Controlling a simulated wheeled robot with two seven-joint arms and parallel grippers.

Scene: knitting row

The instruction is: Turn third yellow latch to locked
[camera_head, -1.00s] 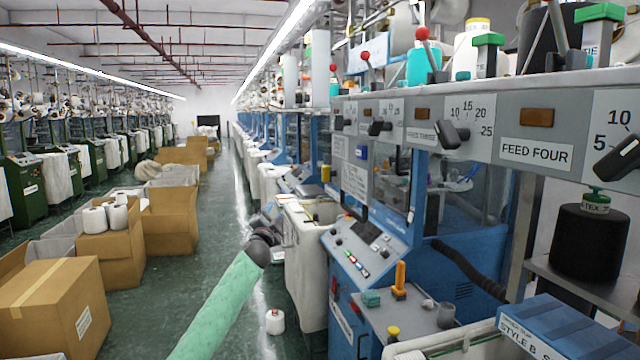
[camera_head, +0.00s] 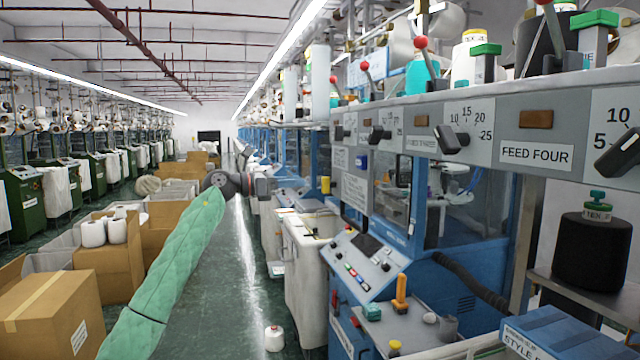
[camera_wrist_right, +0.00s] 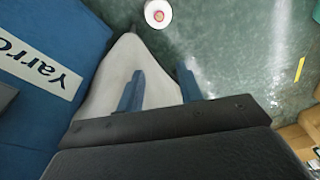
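An upright yellow-orange handle (camera_head: 401,291) stands on the lower ledge of the nearest blue machine (camera_head: 470,265). A small yellow part (camera_head: 326,185) shows farther along the row. I cannot tell which is the third latch, nor read any locked mark. My left gripper (camera_head: 264,186), on the green-sleeved arm, is over the aisle, left of the machines and apart from both yellow parts. Its fingers are too small to read. My right gripper (camera_wrist_right: 161,70) shows in the right wrist view with two blue fingers apart, above a whitish bin (camera_wrist_right: 122,65); nothing is seen held.
A grey panel (camera_head: 536,155) with dials and "FEED FOUR" runs along the right. A white bin (camera_head: 308,265) stands beside the machine. Cardboard boxes (camera_head: 50,315) line the left. The green aisle between is open.

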